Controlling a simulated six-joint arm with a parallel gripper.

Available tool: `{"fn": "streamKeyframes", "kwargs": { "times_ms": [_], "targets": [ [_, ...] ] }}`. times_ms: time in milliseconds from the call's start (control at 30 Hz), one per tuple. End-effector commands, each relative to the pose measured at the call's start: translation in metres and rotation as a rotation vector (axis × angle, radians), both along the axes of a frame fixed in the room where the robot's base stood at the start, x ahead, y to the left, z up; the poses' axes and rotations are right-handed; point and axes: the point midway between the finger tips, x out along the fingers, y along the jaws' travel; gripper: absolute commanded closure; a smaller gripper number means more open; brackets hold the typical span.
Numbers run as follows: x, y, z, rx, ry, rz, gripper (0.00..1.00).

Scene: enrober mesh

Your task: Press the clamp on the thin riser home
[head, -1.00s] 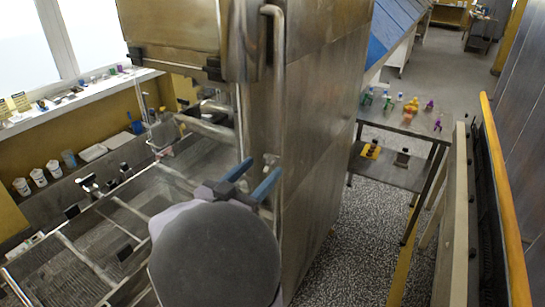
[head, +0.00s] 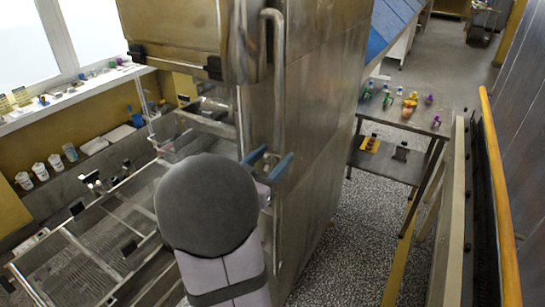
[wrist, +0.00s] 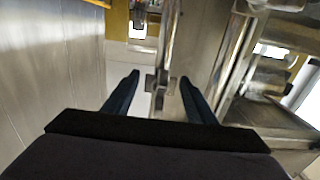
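A vertical steel pipe with a hooked top (head: 279,90) runs down the steel cabinet front in the head view. I take it as the riser; it also shows in the wrist view (wrist: 169,45). A small metal clamp (wrist: 158,84) is on this pipe in the wrist view, between and slightly beyond my fingertips. I cannot tell whether its lever is pressed home. My gripper (head: 267,160) has two blue fingers spread apart, one either side of the pipe; it also shows in the wrist view (wrist: 160,77). It holds nothing. My wrist hides the lower pipe in the head view.
The steel cabinet (head: 320,140) stands close to the right of my gripper. A mesh conveyor frame (head: 85,250) lies left. A steel table (head: 420,122) with coloured items is at the back right. An orange rail (head: 505,200) runs along the right.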

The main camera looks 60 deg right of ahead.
Motion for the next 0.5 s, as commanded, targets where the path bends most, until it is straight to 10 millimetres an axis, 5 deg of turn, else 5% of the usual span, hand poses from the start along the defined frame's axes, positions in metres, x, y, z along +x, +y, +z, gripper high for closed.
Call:
{"fn": "streamKeyframes", "kwargs": {
  "times_ms": [33, 200, 500],
  "targets": [
    [0.0, 0.0, 0.0, 0.0, 0.0, 0.0, 0.61],
    [0.0, 0.0, 0.0, 0.0, 0.0, 0.0, 1.0],
    [0.0, -0.016, -0.001, 0.0, 0.001, -0.002, 1.0]
  ]
}}
